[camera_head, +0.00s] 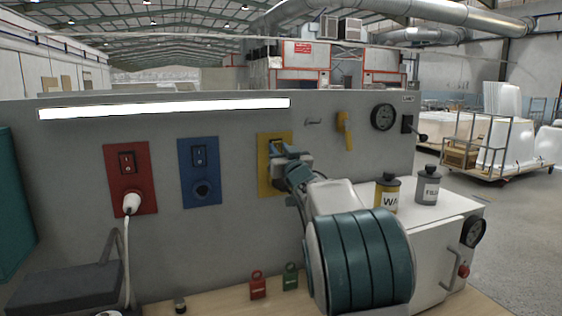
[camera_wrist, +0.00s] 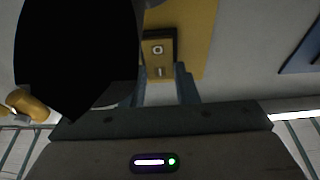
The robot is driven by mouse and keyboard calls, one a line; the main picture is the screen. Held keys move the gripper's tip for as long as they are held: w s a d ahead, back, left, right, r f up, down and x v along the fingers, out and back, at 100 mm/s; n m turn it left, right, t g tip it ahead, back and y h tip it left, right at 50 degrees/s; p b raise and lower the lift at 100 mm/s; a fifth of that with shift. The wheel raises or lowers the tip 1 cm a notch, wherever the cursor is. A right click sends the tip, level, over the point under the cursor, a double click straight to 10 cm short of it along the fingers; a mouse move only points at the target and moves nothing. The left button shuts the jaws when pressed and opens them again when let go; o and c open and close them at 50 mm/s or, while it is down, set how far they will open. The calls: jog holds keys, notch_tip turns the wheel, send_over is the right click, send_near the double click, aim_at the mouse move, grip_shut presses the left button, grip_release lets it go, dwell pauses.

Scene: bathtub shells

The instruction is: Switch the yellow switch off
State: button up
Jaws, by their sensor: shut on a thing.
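The yellow switch (camera_wrist: 160,56) is a dark housing with a ring mark and a bar mark on its face. It sits on a yellow panel (camera_head: 263,181) on the grey wall board, and its upper part (camera_head: 278,144) shows in the head view. My gripper (camera_head: 280,158) is at this panel, its two fingers (camera_wrist: 162,76) on either side of the switch housing and shut on it. In the head view my gripper and arm hide the lower right of the panel. I cannot tell which way the rocker is set.
A blue switch panel (camera_head: 199,172) and a red one (camera_head: 131,178) with a white plug (camera_head: 131,203) are to the left. A yellow handle (camera_head: 344,130) and gauge (camera_head: 384,117) are to the right. Cans stand on a white cabinet (camera_head: 430,236); red (camera_head: 258,287) and green padlocks (camera_head: 290,277) are below.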

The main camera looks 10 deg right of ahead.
dwell(0.4)
jog(key=o, duration=1)
jog(key=b+v, duration=0.4)
jog(key=v, duration=1)
jog(key=shift+b, duration=0.35)
jog(key=shift+w+d+f, duration=0.1)
jog(key=shift+f, duration=0.15)
jog(key=s+d+f+m+g+h, duration=0.2)
jog(key=s+f+m+g+h, duration=0.25)
jog(key=s+f+g, duration=0.75)
jog(key=s+a+f+n+g, duration=0.1)
jog(key=s+a+f+g, duration=0.1)
jog(key=s+f, duration=0.6)
jog(key=s+a+f+n+g, duration=0.1)
jog(key=s+f+g, duration=0.3)
jog(key=s+f, duration=0.5)
jog(key=s+a, duration=0.1)
jog(key=s, duration=0.4)
jog(key=shift+a, duration=0.3)
